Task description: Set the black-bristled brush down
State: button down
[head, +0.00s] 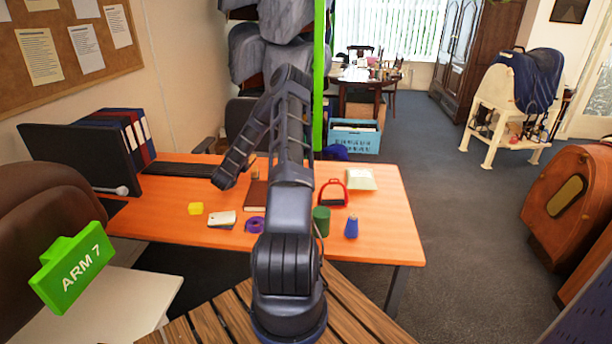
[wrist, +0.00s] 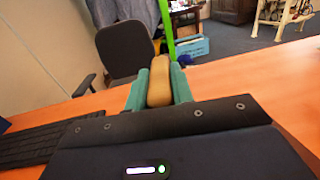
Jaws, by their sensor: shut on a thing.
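My gripper (wrist: 159,88) shows in the wrist view, its two teal fingers shut on a rounded tan brush body (wrist: 160,82). I take this to be the brush; its bristles do not show, so their colour cannot be told. The brush is held above the orange desk (wrist: 225,78), and whether it touches the top cannot be told.
On the desk lie a yellow block (head: 195,208), a pale phone-like item (head: 222,219), a purple roll (head: 254,224), a brown book (head: 256,194), a red stirrup (head: 333,193), a green can (head: 321,221) and a blue bottle (head: 351,228). The desk's right end (head: 392,235) is clear.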

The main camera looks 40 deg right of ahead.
jog(key=s+d+r+m+g+h, duration=0.1)
jog(key=s+d+r+m+g, duration=0.3)
jog(key=d, duration=0.5)
jog(key=s+d+r+m+g+h, duration=0.1)
jog(key=s+d+r+g+h, duration=0.15)
jog(key=d+r, duration=0.6)
jog(key=s+d+r+m+g, duration=0.3)
jog(key=d+r+g, duration=0.15)
jog(key=d, duration=0.65)
notch_tip(320, 180, down, 26)
jog(key=shift+r, duration=0.1)
jog(key=shift+s+a+f, duration=0.1)
jog(key=shift+f, duration=0.3)
